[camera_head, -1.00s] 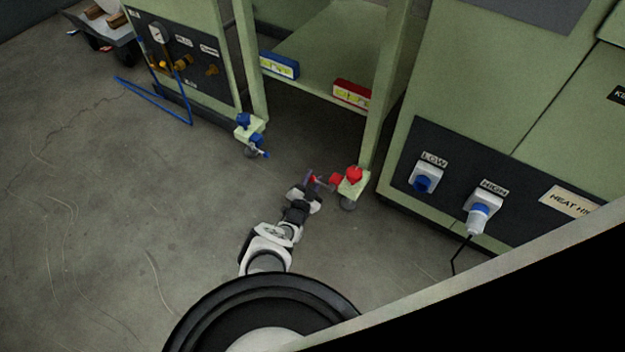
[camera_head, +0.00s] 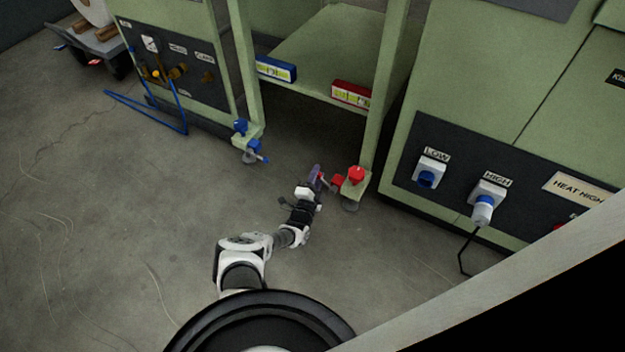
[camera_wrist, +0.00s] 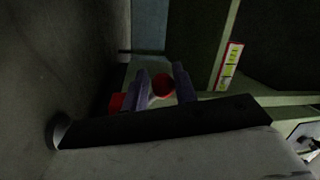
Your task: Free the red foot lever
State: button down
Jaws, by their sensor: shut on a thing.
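The red foot lever (camera_head: 338,181) sticks out to the left from the green foot block at the bottom of the right post, beside a red knob (camera_head: 356,175). My gripper (camera_head: 317,174) is low over the floor, just left of this block, with its fingers at the lever's outer end. In the wrist view a round red part (camera_wrist: 163,84) shows between the two fingers of my gripper (camera_wrist: 164,86), and a red block (camera_wrist: 116,103) lies left of them. The jaws are closed on the lever; the exact contact is dark and partly hidden.
A blue foot lever (camera_head: 264,160) is on the left post. A blue box (camera_head: 276,68) and a red box (camera_head: 351,94) sit on the shelf.

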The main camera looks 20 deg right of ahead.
jog(key=m, duration=0.1)
jog(key=s+d+r+m+h, duration=0.1)
jog(key=m, duration=0.1)
jog(key=shift+s+d+r, duration=0.1)
jog(key=shift+s+r, duration=0.05)
jog(key=shift+s, duration=0.05)
jog(key=shift+s+d+r+m+g+h, duration=0.15)
jog(key=shift+s+m+g+h, duration=0.05)
jog(key=shift+m, duration=0.4)
jog(key=shift+s+d+r+m+g+h, duration=0.1)
jog(key=shift+s+d+m+g+h, duration=0.1)
jog(key=shift+m, duration=0.4)
jog(key=shift+s, duration=0.1)
jog(key=c, duration=1.1)
grip_release()
jog(key=shift+d, duration=0.1)
jog(key=p+v, duration=0.3)
jog(key=v, duration=1.1)
